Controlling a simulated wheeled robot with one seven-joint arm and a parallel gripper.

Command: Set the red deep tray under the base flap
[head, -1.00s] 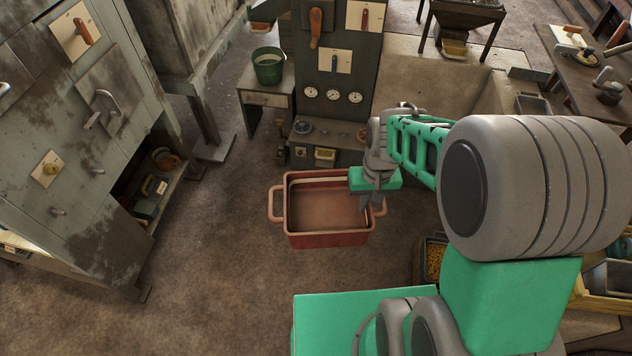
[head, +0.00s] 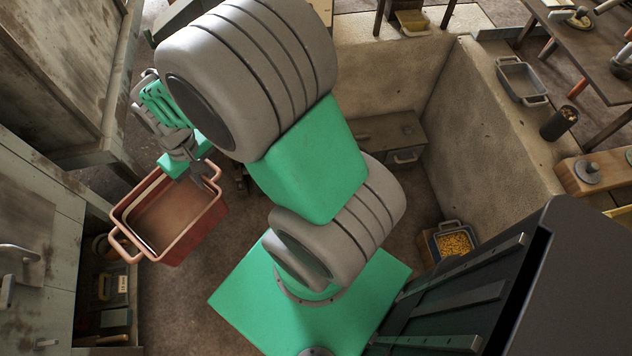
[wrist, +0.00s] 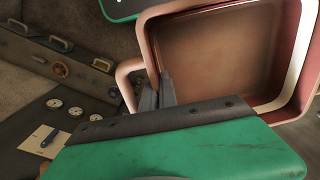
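The red deep tray (head: 192,232) is at the left of the head view, its open top facing up. It looks turned in the picture. My gripper (head: 199,175) is at its upper right handle (head: 213,171). In the wrist view, the gripper fingers (wrist: 157,93) are closed around the tray's near handle (wrist: 128,80), and the tray's inside (wrist: 215,55) looks empty. The head view does not show clearly whether the tray is off the floor. I cannot tell which panel is the base flap.
A grey cabinet (head: 35,215) with handles and a low shelf opening (head: 112,285) stands close left of the tray. A concrete-walled pit (head: 490,120) and a small tray of yellow bits (head: 453,243) are to the right. The wrist view shows a panel with dials (wrist: 75,111).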

